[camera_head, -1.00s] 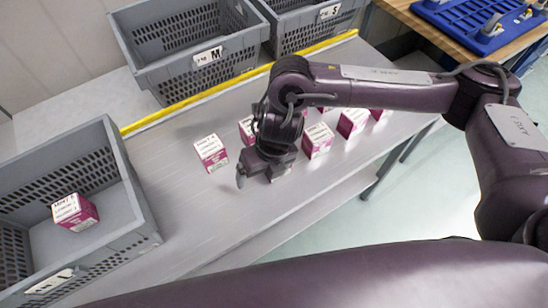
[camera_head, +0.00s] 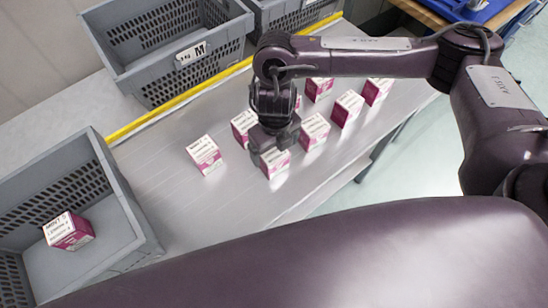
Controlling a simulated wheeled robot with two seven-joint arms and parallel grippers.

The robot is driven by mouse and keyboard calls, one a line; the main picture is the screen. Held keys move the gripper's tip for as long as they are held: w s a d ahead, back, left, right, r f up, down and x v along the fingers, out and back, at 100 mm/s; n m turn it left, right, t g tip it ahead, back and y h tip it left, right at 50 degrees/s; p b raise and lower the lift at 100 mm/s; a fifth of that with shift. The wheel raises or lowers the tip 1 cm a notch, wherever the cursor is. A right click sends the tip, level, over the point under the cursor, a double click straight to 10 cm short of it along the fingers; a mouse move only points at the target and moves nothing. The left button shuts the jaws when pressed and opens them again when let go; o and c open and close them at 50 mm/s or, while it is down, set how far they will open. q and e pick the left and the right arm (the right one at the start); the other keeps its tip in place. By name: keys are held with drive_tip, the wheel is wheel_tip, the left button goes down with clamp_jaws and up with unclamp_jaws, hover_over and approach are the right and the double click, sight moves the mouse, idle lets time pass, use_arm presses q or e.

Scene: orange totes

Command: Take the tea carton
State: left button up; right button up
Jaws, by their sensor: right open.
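Several white-and-magenta tea cartons stand on the grey metal table (camera_head: 215,205). My right gripper (camera_head: 266,160) points down over the group, at the near carton (camera_head: 276,163), whose upper part it partly hides. The gripper is open; I cannot tell whether its fingers touch that carton. Another carton (camera_head: 205,155) stands apart to the left, and one (camera_head: 242,126) is just behind the gripper. More cartons (camera_head: 314,131) (camera_head: 347,107) stand to the right. One carton (camera_head: 69,231) sits inside the near-left grey crate (camera_head: 135,205). My left gripper is not in view.
Grey crates (camera_head: 150,75) (camera_head: 290,18) stand behind a yellow strip (camera_head: 150,119) along the table's back edge. A wooden table with a blue object (camera_head: 470,8) is at the top right. The table's left part is clear.

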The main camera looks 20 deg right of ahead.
sight(273, 152)
drive_tip(key=f, duration=0.3)
drive_tip(key=shift+a+f, duration=0.25)
drive_tip(key=shift+f, duration=0.45)
drive_tip(key=shift+d+f, duration=0.1)
drive_tip(key=shift+f, duration=0.1)
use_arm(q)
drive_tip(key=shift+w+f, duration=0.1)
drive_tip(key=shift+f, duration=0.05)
use_arm(e)
drive_tip(key=c, duration=1.2)
